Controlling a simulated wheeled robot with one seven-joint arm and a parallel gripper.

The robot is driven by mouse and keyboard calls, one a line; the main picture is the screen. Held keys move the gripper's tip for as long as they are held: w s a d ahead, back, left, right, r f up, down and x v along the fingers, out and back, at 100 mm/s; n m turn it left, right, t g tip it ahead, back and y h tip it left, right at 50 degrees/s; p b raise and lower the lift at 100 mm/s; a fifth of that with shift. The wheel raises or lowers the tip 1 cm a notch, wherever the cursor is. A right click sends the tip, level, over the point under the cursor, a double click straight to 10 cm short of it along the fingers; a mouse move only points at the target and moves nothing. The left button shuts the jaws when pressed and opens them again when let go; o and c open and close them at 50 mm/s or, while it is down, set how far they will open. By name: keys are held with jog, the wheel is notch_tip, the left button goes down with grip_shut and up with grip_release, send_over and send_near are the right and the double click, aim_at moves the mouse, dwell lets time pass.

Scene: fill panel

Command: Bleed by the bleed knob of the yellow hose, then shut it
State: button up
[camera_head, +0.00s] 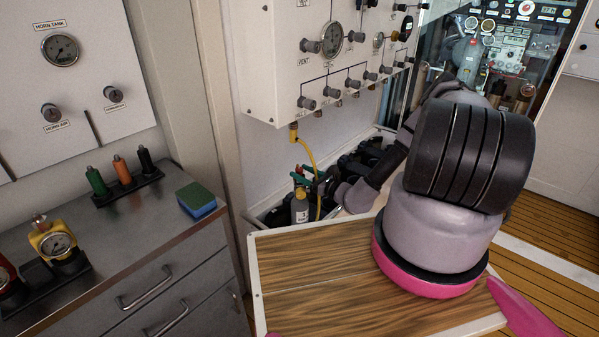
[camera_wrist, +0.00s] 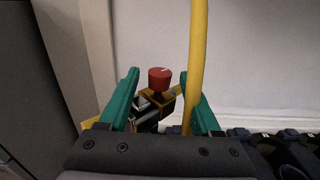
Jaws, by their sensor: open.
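The bleed knob (camera_wrist: 160,74) is a small red cap on a black and yellow fitting (camera_wrist: 152,103) in the wrist view. The yellow hose (camera_wrist: 197,60) runs upright just right of the knob. My gripper (camera_wrist: 162,88) is open, with one green finger left of the knob and one right of it. The right finger's tip is close to the hose; I cannot tell whether they touch. In the head view the hose (camera_head: 305,150) hangs from the panel, and my gripper (camera_head: 304,175) is at its lower part. The knob is not clear there.
The wall panel (camera_head: 285,90) with several grey knobs hangs above. A grey bottle (camera_head: 300,211) stands below my gripper, among dark items in an open bin (camera_head: 265,214). A steel counter (camera_head: 140,222) is at left, and a wooden board (camera_head: 310,270) is in front.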

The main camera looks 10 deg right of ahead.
jog(key=v, duration=0.9)
jog(key=shift+r, duration=0.1)
jog(key=s+a+r+n+g+y, duration=0.1)
jog(key=s+a+r+n+g, duration=0.1)
jog(key=r+n+g, duration=0.9)
jog(key=s+a+r+n+g+y, duration=0.1)
jog(key=s+a+r+n+g, duration=0.4)
jog(key=r, duration=1.2)
jog(key=s+d+r+n+t+h, duration=0.2)
jog(key=s+r+n+h, duration=0.1)
jog(key=r, duration=0.5)
jog(key=s+d+r+n+t+h, duration=0.2)
jog(key=s+r+n+t+h, duration=0.1)
jog(key=s+r, duration=0.3)
jog(key=s+d+r+n+t+h, duration=0.2)
jog(key=s+r+t+h, duration=0.1)
jog(key=r, duration=0.7)
jog(key=shift+s+r+n+h, duration=0.4)
jog(key=shift+s+h, duration=0.3)
jog(key=shift+s, duration=0.4)
